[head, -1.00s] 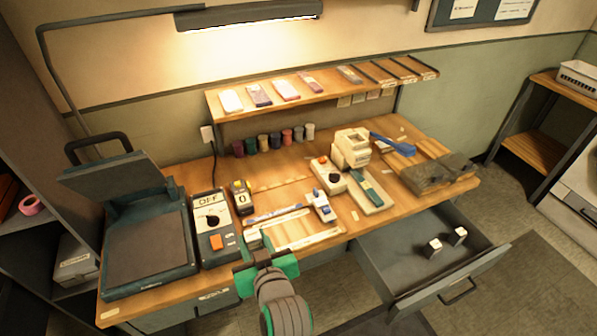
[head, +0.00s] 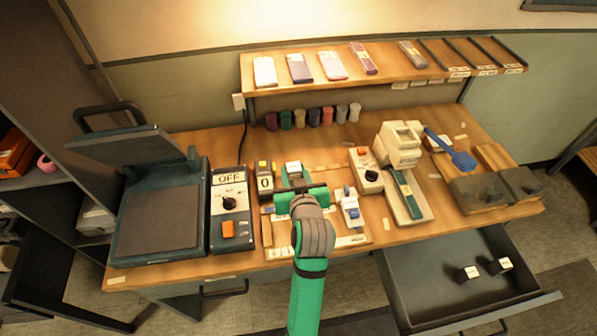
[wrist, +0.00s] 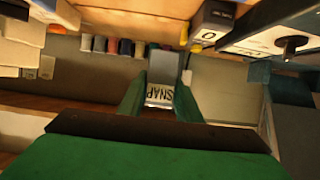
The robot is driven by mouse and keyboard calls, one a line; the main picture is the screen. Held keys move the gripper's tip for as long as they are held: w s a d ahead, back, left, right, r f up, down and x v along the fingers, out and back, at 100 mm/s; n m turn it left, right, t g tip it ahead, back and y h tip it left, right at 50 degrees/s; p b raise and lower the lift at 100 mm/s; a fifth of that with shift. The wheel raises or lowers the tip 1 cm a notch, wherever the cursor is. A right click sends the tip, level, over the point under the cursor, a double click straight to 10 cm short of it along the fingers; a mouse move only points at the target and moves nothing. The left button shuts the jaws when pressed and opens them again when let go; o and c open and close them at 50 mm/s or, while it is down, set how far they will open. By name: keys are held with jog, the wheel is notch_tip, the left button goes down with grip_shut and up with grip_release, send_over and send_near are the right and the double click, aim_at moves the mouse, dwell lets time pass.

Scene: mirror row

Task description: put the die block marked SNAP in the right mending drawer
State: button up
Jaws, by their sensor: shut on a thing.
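The die block marked SNAP (wrist: 160,94) sits between the green fingers of my gripper (wrist: 161,100) in the wrist view, its lettered face showing. In the head view the pale top of the block (head: 293,167) shows at my gripper (head: 294,178), which is over the back of the wooden tray (head: 345,241) on the bench. My gripper is shut on the block. I cannot tell whether the block is clear of what lies under it. The right drawer (head: 415,262) is pulled open below the bench's right side. Two dark blocks with white tops (head: 468,273) (head: 500,265) lie in its right part.
A press (head: 155,220) and a control box marked OFF (head: 231,205) stand left of the tray. A white-and-blue tool (head: 350,209) and a cream machine (head: 400,150) stand to the right. Thread spools (head: 313,118) line the back under a shelf (head: 385,68). The drawer's left part is bare.

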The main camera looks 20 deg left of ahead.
jog(key=w+a+f, duration=0.1)
jog(key=w+f, duration=0.1)
jog(key=w+a+f, duration=0.1)
jog(key=w+f, duration=0.1)
jog(key=w+a+f, duration=0.1)
jog(key=w+f, duration=0.1)
jog(key=f, duration=0.1)
jog(key=shift+w, duration=0.25)
jog(key=shift+a+f, duration=0.1)
jog(key=shift+f, duration=1.4)
jog(key=shift+f, duration=0.1)
jog(key=o, duration=1.2)
jog(key=shift+f, duration=0.1)
